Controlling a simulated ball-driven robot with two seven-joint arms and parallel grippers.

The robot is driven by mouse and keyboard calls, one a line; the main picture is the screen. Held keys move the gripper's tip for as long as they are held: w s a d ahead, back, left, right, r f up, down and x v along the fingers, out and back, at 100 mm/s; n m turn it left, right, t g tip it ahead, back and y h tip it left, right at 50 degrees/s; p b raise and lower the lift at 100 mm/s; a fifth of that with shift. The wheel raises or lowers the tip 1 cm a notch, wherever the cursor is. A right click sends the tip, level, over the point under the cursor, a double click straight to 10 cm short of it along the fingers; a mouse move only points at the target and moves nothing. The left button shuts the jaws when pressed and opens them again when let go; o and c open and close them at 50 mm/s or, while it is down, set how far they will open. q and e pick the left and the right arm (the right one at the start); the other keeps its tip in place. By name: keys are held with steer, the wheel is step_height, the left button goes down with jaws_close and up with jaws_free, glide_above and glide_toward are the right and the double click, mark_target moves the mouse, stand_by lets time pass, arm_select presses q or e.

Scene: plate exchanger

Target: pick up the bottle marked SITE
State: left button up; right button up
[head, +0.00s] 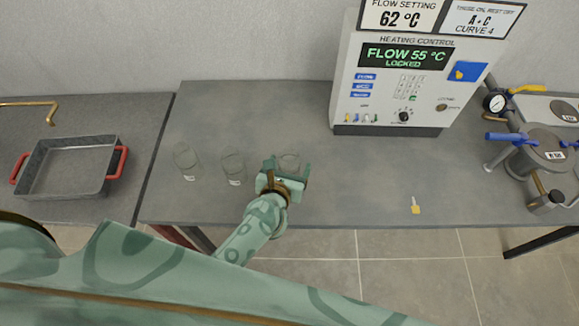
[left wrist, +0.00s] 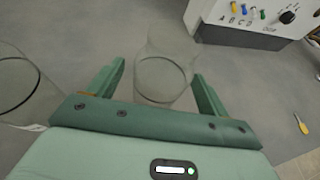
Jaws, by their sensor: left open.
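Three clear glass vessels stand in a row on the grey table: a left one (head: 187,162), a middle one (head: 234,168) and a right one (head: 289,159). The left and middle ones carry small pale labels, too small to read; I cannot tell which is marked SITE. My left gripper (head: 288,167) is open at the right vessel, its fingers on either side. In the left wrist view this vessel (left wrist: 163,78) shows between the spread fingers, with no clear grip on it. Another vessel (left wrist: 18,85) is at that view's left edge. My right gripper is not in view.
A heating control panel (head: 375,89) stands at the back, reading "FLOW 55 °C LOCKED". A grey tray with red handles (head: 68,167) is on the left table. The middle right table is mostly clear.

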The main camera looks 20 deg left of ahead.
arm_select(q)
steer(key=x, duration=0.2)
steer(key=shift+w+f, duration=0.2)
steer(key=shift+w, duration=0.05)
steer(key=shift+s, duration=0.1)
steer(key=shift+c, duration=0.3)
steer(key=c, duration=1)
